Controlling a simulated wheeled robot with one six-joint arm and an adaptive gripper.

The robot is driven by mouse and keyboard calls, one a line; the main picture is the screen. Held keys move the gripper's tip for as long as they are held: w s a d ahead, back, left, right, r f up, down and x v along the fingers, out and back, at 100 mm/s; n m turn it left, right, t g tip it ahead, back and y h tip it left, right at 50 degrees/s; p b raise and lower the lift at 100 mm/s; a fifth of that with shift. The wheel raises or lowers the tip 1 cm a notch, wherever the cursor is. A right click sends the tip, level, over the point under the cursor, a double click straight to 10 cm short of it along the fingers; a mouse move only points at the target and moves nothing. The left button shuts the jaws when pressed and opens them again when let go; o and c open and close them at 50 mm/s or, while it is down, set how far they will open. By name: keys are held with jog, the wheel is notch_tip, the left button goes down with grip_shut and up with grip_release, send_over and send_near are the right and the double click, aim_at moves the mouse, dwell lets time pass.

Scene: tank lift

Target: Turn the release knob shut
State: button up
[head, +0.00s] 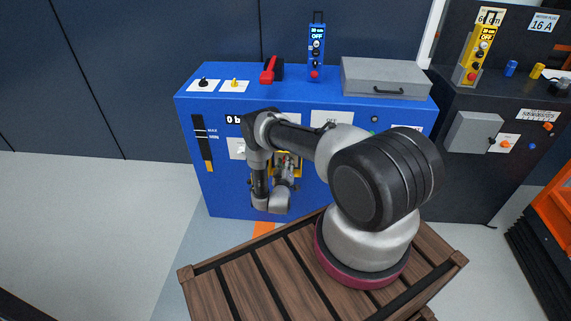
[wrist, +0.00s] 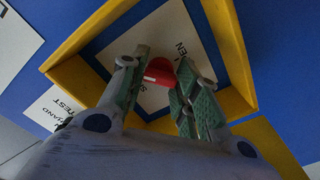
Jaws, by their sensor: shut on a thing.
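The release knob (wrist: 159,70) is red with a white mark. In the wrist view it sits inside a square yellow guard frame (wrist: 232,45), on a white label plate whose lettering is partly hidden. My gripper (wrist: 160,78) reaches into the frame, with its two green-padded fingers on either side of the knob and shut on it. In the head view my gripper (head: 286,184) is at the front of the blue cabinet (head: 220,190), by the yellow frame (head: 298,163). My arm hides much of that area, and I cannot make out the knob there.
On the cabinet top are a black knob (head: 203,82), a yellow knob (head: 234,82), a red lever (head: 268,72), a blue control box (head: 316,50) and a grey lidded box (head: 386,78). A dark cabinet (head: 470,190) stands right. Floor at left is clear.

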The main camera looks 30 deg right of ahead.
jog(key=n, duration=0.4)
jog(key=shift+f+n, duration=0.1)
jog(key=shift+n, duration=2.8)
jog(key=o, duration=1)
jog(key=shift+s+a, duration=0.1)
jog(key=v, duration=1.1)
jog(key=shift+s+a, duration=0.25)
jog(key=shift+s, duration=0.05)
